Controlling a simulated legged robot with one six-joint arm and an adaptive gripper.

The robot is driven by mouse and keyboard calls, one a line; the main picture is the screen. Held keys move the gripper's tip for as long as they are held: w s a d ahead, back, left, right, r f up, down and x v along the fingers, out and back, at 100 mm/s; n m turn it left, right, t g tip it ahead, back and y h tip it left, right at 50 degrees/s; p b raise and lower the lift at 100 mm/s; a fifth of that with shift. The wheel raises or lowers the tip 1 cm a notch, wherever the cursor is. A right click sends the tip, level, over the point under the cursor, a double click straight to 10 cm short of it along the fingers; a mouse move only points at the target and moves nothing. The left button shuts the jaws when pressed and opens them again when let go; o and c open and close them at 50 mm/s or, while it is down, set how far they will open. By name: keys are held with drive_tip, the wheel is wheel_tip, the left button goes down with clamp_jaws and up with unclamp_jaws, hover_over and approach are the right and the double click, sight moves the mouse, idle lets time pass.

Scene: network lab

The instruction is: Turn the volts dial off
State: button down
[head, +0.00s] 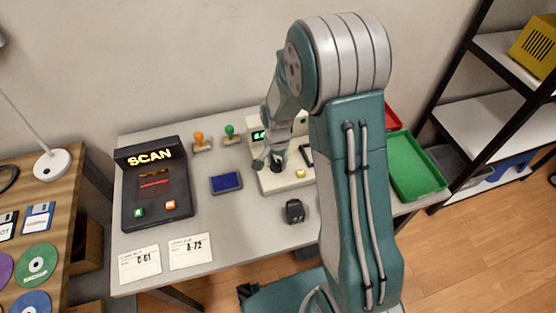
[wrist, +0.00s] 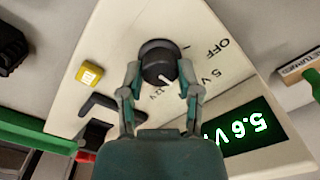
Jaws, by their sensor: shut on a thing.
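The volts dial (wrist: 158,62) is a round black knob on a cream power unit (wrist: 112,40). My gripper (wrist: 159,72) has a finger on each side of the knob and is shut on it. The knob's white pointer line faces the lower part of the wrist view, near the 12V mark and away from OFF. The labels OFF, 5 V and 12V run around the knob.
A yellow button (wrist: 89,73) is on the unit. A black scan box (head: 157,185), blue pad (head: 226,183), two stamps and paper cards lie left on the grey table. A small black object (head: 295,211) lies in front. A green tray (head: 415,165) is at right.

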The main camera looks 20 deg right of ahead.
drive_tip(key=n, duration=0.7)
drive_tip(key=shift+s+a+f, duration=0.1)
drive_tip(key=shift+s+a, duration=0.1)
drive_tip(key=n, duration=0.6)
drive_tip(key=shift+n, duration=0.4)
drive_tip(key=shift+c, duration=1.5)
unclamp_jaws()
